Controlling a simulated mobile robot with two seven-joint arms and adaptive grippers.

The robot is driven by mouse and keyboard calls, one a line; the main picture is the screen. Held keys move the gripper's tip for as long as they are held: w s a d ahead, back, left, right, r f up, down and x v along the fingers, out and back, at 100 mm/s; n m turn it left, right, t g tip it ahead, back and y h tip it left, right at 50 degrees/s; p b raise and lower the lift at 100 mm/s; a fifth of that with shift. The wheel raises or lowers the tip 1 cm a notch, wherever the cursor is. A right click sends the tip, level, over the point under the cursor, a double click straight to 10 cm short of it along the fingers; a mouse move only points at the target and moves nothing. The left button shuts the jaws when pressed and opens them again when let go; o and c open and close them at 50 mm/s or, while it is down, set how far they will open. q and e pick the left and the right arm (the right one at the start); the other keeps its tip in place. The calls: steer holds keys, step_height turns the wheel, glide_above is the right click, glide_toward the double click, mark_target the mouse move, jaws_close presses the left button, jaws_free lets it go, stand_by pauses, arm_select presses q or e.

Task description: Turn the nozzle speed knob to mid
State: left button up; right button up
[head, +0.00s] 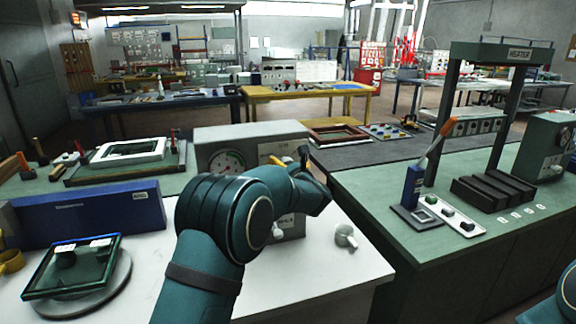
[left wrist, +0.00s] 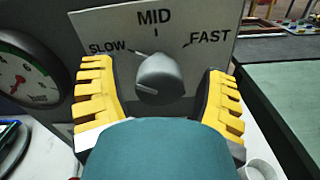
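The nozzle speed knob (left wrist: 160,75) is a grey round knob on a plate (left wrist: 205,22) marked SLOW at left, MID at top and FAST at right. A white line on its lower left face points left, toward the SLOW side. My left gripper (left wrist: 158,69) is open, with one yellow finger on each side of the knob and a visible gap on both sides. In the head view my left arm covers the knob, and my left gripper (head: 302,168) is at the front of the grey control box (head: 245,134). My right gripper is not in view.
A pressure gauge (left wrist: 27,80) sits left of the plate. A grey fitting (head: 345,236) stands on the white tabletop (head: 320,268). A blue box (head: 90,215) and a glass-topped frame (head: 72,266) are at the left. A green bench (head: 440,250) stands at the right.

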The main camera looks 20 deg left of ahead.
arm_select(q)
steer(key=c, duration=1.1)
steer(key=shift+m+b, duration=0.65)
steer(key=shift+m, duration=0.45)
steer(key=m, duration=0.2)
steer(key=shift+m+b, duration=0.3)
steer(key=m, duration=0.3)
steer(key=shift+m, duration=0.3)
steer(key=shift+m+p, duration=0.45)
steer(key=shift+m, duration=1.15)
